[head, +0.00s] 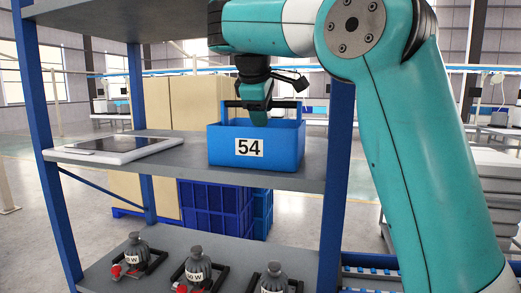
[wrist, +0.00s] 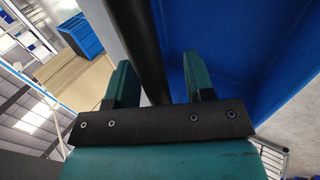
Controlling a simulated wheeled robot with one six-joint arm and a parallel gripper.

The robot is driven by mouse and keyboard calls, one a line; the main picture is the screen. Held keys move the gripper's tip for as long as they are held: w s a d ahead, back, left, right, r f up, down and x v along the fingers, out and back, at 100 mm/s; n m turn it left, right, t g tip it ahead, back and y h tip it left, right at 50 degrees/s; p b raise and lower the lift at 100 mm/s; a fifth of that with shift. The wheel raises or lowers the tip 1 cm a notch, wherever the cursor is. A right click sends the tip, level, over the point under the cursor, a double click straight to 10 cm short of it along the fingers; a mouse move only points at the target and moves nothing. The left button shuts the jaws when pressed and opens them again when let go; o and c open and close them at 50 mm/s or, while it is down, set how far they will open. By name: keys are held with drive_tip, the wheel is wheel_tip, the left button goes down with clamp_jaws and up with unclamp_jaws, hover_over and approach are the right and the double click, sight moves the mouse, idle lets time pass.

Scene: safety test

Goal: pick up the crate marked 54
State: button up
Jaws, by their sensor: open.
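The blue crate marked 54 (head: 284,148) stands upright on the middle shelf in the head view, its label facing me. It has a dark bar handle (head: 284,104) across its top. My gripper (head: 257,112) reaches down at the handle, its fingertips partly hidden behind the crate's front wall. In the wrist view, my gripper (wrist: 160,75) is open, with the dark handle bar (wrist: 148,45) running between its two teal fingers and a gap visible beside it. The crate's blue wall (wrist: 235,50) fills the right of that view.
A white tablet-like panel (head: 115,146) lies on the middle shelf (head: 185,160) to the left. Blue rack posts (head: 47,125) flank the shelf. Several dark bottle-like objects (head: 198,264) stand on the lower shelf. Blue bins (head: 215,208) and cardboard boxes (head: 185,103) stand behind.

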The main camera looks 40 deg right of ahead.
clamp_jaws()
drive_tip(key=shift+r, duration=0.1)
idle(0.3)
